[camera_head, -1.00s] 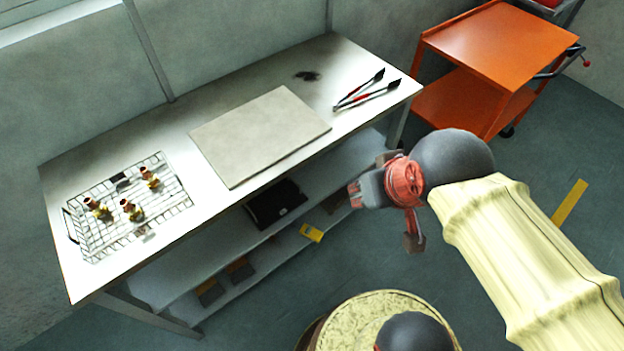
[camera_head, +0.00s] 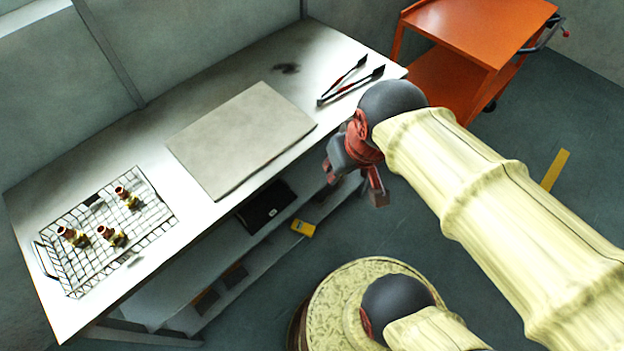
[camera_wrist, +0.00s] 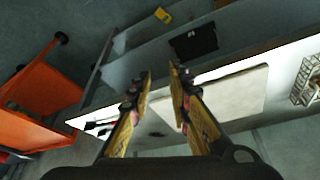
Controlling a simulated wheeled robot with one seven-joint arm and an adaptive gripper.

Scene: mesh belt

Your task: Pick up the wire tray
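The wire tray (camera_head: 148,228) is a shallow mesh basket on the left end of the white bench, with several brass-coloured fittings (camera_head: 108,234) in it. A dark handle loop shows at its left end. Part of the tray also shows at the right edge of the wrist view (camera_wrist: 306,84). My gripper (camera_wrist: 160,72) is open and empty in the wrist view, its two fingers apart. In the head view my gripper is in front of the bench's right part, well to the right of the tray; its fingertips are hard to make out there.
A flat grey board (camera_head: 240,138) lies mid-bench between tray and gripper. Red-handled tongs (camera_head: 345,86) lie at the bench's right end. The shelf below holds a black item (camera_head: 266,207) and a yellow item (camera_head: 303,228). An orange cart (camera_head: 480,30) stands at the right.

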